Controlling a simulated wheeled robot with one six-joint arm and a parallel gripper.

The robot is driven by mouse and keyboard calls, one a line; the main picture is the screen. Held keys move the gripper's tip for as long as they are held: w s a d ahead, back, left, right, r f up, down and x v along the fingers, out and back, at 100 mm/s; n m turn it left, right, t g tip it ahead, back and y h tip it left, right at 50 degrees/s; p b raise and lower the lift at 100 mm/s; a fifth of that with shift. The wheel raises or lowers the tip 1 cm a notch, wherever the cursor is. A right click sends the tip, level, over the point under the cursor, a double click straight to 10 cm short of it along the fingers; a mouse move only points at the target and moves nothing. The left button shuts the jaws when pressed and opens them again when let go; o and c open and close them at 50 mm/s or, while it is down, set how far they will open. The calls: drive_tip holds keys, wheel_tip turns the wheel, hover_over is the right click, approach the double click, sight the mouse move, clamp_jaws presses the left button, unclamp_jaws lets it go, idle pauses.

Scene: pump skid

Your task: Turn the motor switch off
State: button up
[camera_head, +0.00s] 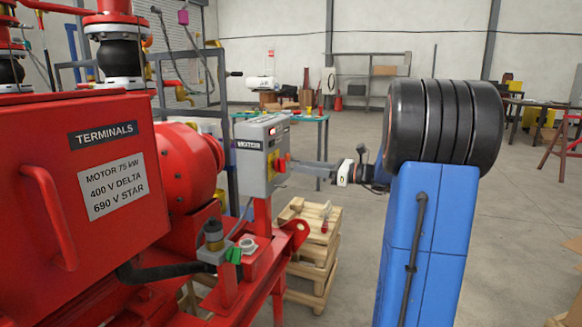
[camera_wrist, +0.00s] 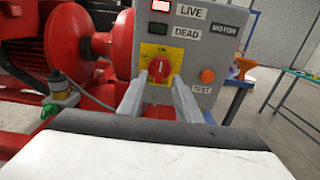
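The motor switch is a red knob (camera_wrist: 159,69) on a yellow plate (camera_wrist: 146,55), on the front of a grey box labelled MOTOR (camera_wrist: 207,60). In the wrist view the knob's grip looks close to upright; the small print on the plate is too blurred to read surely. The LIVE lamp (camera_wrist: 245,6) glows red and the DEAD lamp (camera_wrist: 159,28) is dark. My gripper (camera_wrist: 159,84) is open, with one finger on each side of the knob and gaps between. In the head view the grey box (camera_head: 251,165) stands on a red post, and my gripper (camera_head: 299,163) reaches it from the right.
An orange TEST button (camera_wrist: 208,76) sits right of the switch. The red terminals box (camera_head: 60,250) and red motor (camera_head: 190,165) stand left of the grey box. Wooden pallets (camera_head: 318,250) are stacked below. Open floor lies behind my arm.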

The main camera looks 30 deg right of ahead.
sight(280, 166)
drive_tip(key=shift+x, duration=2.65)
clamp_jaws()
